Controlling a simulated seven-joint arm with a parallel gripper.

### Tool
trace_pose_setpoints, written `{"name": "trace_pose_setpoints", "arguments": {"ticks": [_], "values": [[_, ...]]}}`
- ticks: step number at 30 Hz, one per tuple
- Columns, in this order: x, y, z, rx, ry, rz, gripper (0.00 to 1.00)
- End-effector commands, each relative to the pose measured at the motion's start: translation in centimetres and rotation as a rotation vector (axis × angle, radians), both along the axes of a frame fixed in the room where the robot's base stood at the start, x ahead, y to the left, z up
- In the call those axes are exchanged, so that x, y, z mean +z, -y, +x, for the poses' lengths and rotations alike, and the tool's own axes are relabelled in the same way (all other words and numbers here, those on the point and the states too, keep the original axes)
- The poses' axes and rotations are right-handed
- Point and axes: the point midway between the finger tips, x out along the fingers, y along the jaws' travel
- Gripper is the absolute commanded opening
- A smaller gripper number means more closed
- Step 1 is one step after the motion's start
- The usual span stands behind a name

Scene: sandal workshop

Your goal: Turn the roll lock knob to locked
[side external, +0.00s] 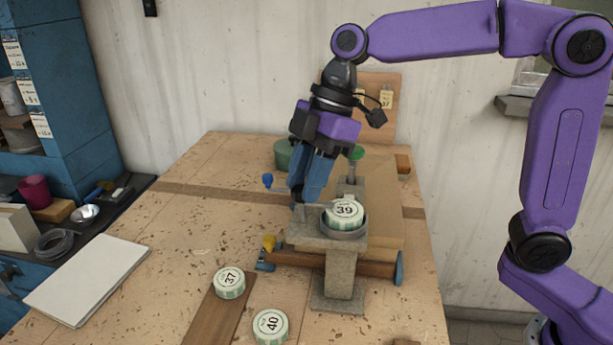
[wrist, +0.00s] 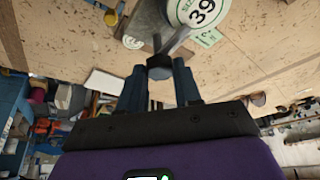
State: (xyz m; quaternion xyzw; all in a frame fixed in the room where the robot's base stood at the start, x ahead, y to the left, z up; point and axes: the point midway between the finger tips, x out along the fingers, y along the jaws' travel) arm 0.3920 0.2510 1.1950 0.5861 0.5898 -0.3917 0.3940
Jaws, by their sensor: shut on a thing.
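My gripper (side external: 296,200) points down at the left side of a grey stone-like stand (side external: 340,285). In the wrist view my gripper (wrist: 160,72) is shut on a small blue-grey knob (wrist: 160,73) with a dark collar, between the two blue fingers. A grey bar runs from it to the upper right. I take this for the roll lock knob. A round tin marked 39 (side external: 344,211) sits in a grey ring on top of the stand; the tin also shows in the wrist view (wrist: 198,12).
A blue knob (side external: 267,181), a yellow knob (side external: 268,243) and a green knob (side external: 356,152) stand around the fixture. Tins marked 37 (side external: 229,282) and 40 (side external: 270,326) are in front. White paper (side external: 88,282) lies left. The table's left middle is clear.

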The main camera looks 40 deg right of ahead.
Motion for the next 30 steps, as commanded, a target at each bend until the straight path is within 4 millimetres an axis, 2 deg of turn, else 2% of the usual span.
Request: {"name": "trace_pose_setpoints", "arguments": {"ticks": [13,14,15,16,25,30], "values": [[0.1,0.0,0.0,0.010,0.003,0.002,0.03],[0.1,0.0,0.0,0.010,0.003,0.002,0.40],[0.1,0.0,0.0,0.010,0.003,0.002,0.53],[0.1,0.0,0.0,0.010,0.003,0.002,0.58],[0.1,0.0,0.0,0.009,0.002,0.001,0.58],[1.4,0.5,0.1,0.007,0.004,0.003,0.58]]}}
